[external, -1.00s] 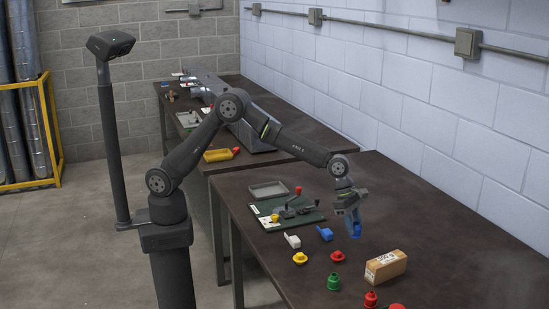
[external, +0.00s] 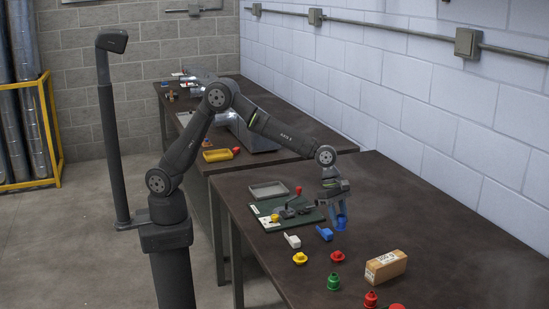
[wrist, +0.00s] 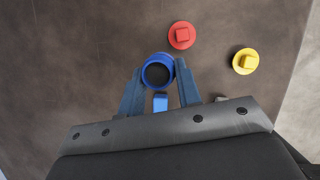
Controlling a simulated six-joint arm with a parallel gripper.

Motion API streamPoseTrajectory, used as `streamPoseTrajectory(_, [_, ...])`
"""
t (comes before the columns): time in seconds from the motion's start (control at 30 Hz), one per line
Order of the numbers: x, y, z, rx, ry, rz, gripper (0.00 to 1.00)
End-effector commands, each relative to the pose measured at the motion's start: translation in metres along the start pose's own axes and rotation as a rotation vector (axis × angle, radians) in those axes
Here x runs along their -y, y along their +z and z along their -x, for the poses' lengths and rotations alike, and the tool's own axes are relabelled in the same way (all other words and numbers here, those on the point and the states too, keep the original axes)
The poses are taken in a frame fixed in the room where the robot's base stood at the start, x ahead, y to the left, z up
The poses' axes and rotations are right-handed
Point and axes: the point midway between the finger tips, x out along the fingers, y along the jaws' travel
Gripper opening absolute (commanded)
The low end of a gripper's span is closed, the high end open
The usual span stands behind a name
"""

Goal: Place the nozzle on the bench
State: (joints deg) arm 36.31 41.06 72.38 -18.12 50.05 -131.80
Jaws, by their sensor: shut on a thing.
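My gripper (external: 338,214) is shut on a round blue piece, which I take to be the nozzle (external: 341,222). In the wrist view, the nozzle (wrist: 157,71) shows as a blue ring with a dark opening between the two fingertips (wrist: 158,76). It hangs roughly upright over the dark bench (external: 440,215); any gap beneath it is hard to judge. A blue part (external: 325,234) lies on the bench just left of and nearer than the nozzle; a blue piece also shows between the fingers in the wrist view (wrist: 160,102).
Near the nozzle are a red plug (external: 338,254), a yellow plug (external: 300,258) and a white part (external: 292,240). A green piece (external: 334,282) and a cardboard box (external: 386,266) sit nearer. A green fixture board (external: 288,214) and grey tray (external: 268,190) lie left.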

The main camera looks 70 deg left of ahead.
Motion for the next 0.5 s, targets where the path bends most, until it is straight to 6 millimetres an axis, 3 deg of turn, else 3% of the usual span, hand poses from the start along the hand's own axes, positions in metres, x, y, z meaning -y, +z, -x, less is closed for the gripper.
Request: streamPoseTrajectory(0.5, [-0.055,-0.123,0.024,0.000,-0.211,-0.499,0.10])
